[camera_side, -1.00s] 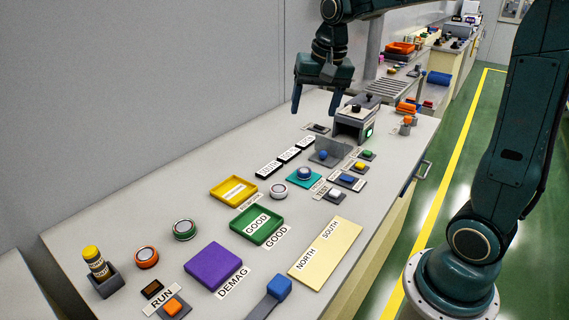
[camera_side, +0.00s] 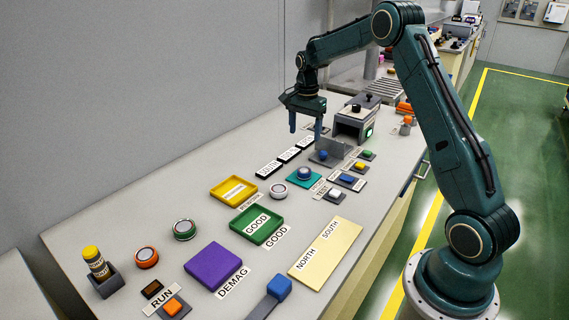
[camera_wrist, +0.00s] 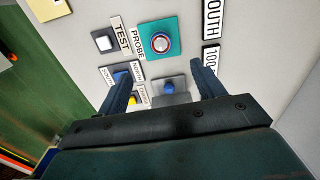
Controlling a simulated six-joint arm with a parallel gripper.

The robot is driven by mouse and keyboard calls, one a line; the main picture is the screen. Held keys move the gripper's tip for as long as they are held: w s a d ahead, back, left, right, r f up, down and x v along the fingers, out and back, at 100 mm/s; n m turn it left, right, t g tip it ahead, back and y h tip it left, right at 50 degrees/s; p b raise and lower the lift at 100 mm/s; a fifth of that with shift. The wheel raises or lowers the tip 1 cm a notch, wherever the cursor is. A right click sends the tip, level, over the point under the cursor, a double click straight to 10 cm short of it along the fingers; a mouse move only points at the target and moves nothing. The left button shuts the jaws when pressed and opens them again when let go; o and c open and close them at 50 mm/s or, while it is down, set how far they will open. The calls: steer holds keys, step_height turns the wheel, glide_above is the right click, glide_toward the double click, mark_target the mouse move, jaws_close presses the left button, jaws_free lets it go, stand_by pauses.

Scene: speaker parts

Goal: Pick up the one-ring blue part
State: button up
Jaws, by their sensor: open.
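A round blue part (camera_side: 304,173) with a pale ringed top sits on the teal PROBE pad (camera_side: 291,181). In the wrist view the part (camera_wrist: 160,41) lies ahead of the fingertips, with a red ring showing on its top, on the teal pad (camera_wrist: 143,53). How many rings mark it is too small to tell for sure. My gripper (camera_side: 305,133) is open and empty above the bench, behind the part in the side view. It also shows in the wrist view (camera_wrist: 163,72), its two fingers spread apart.
A blue knob on a grey block (camera_side: 323,155) and a grey machine (camera_side: 355,122) stand near my gripper. Coloured buttons (camera_side: 347,179) line the right. Other round parts (camera_side: 278,190), a yellow tray (camera_side: 233,189) and a green tray (camera_side: 258,224) lie nearer the front.

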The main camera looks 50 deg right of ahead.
steer(key=f, duration=0.1)
glide_above(304, 170)
steer(key=shift+f, duration=4.35)
steer(key=shift+f, duration=2.6)
steer(key=shift+r, duration=0.1)
steer(key=c, duration=1.3)
steer(key=shift+c, duration=0.2)
steer(key=shift+r, duration=0.15)
